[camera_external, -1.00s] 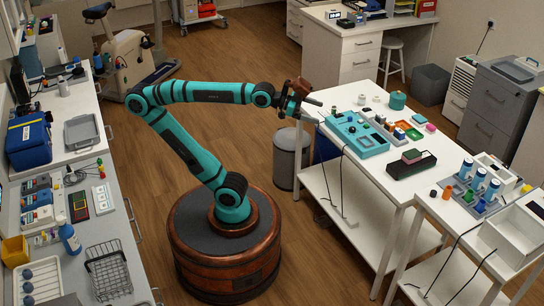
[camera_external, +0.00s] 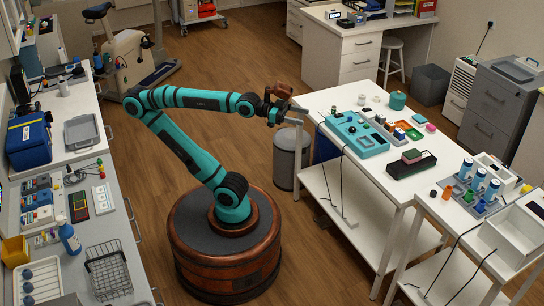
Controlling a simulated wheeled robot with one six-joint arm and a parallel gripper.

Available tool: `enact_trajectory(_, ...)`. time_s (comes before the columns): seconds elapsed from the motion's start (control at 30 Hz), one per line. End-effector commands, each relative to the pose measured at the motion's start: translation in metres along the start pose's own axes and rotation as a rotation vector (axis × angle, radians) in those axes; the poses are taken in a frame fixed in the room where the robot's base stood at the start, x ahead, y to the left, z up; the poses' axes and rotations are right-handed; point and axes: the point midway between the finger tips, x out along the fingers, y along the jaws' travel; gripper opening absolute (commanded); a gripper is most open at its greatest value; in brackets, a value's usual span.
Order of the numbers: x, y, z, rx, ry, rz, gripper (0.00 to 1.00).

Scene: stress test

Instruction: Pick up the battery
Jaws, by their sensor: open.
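I cannot tell which of the small items is the battery. A teal tray (camera_external: 371,143) with small parts lies on that table, to the right of my gripper. Small white items (camera_external: 362,99) stand behind the tray.
A teal round container (camera_external: 397,100), small orange and green trays (camera_external: 402,132) and a black box (camera_external: 411,165) stand on the table. A second table at right holds blue-capped bottles (camera_external: 466,168) and a white bin (camera_external: 520,222). A grey waste bin (camera_external: 290,160) stands below my gripper.

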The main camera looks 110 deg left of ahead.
Motion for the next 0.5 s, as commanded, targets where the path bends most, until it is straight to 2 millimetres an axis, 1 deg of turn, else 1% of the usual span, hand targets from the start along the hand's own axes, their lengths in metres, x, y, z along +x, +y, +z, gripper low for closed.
enact_trajectory(0.03, 0.000, 0.000, 0.000, 0.000, 0.000, 0.000, 0.55)
enact_trajectory(0.07, 0.000, 0.000, 0.000, 0.000, 0.000, 0.000, 0.49)
enact_trajectory(0.37, 0.001, -0.001, 0.000, 0.002, -0.004, -0.003, 0.49)
enact_trajectory(0.43, 0.006, -0.004, -0.001, 0.008, -0.020, -0.014, 0.49)
enact_trajectory(0.5, 0.015, -0.011, -0.002, 0.021, -0.051, -0.034, 0.49)
